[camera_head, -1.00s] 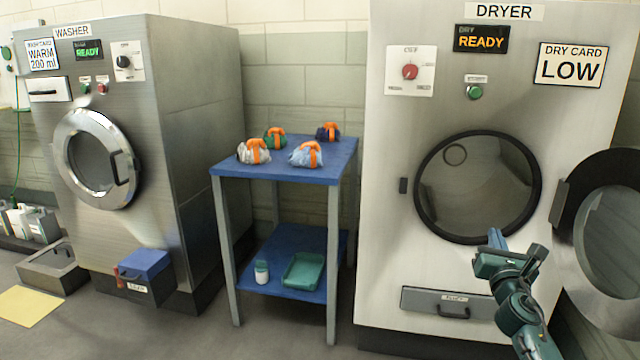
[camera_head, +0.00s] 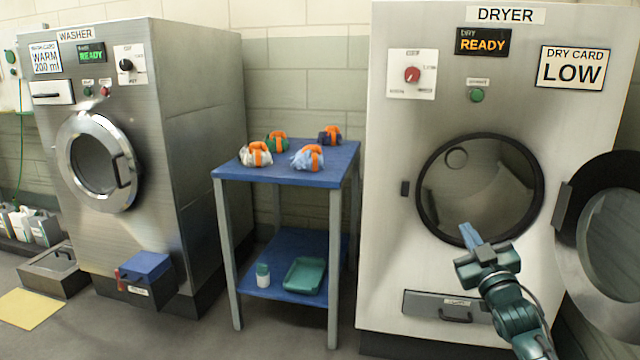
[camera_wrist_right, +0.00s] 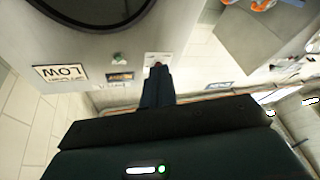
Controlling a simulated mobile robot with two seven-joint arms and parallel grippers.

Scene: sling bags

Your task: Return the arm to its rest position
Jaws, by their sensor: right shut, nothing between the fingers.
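My right gripper (camera_head: 468,236) is shut and empty. It is in front of the dryer (camera_head: 390,180), near the lower edge of its round opening (camera_head: 480,195). In the right wrist view my shut fingers (camera_wrist_right: 157,88) point along the dryer front, with the LOW card (camera_wrist_right: 60,72) at the left. My right arm (camera_head: 515,315) comes in from the lower right. My left gripper is not in view.
The dryer door (camera_head: 610,225) stands open at the right, close to my right arm. A blue table (camera_head: 225,170) with several strapped bundles (camera_head: 308,157) stands left of the dryer. The washer (camera_head: 200,120) is farther left with its door shut.

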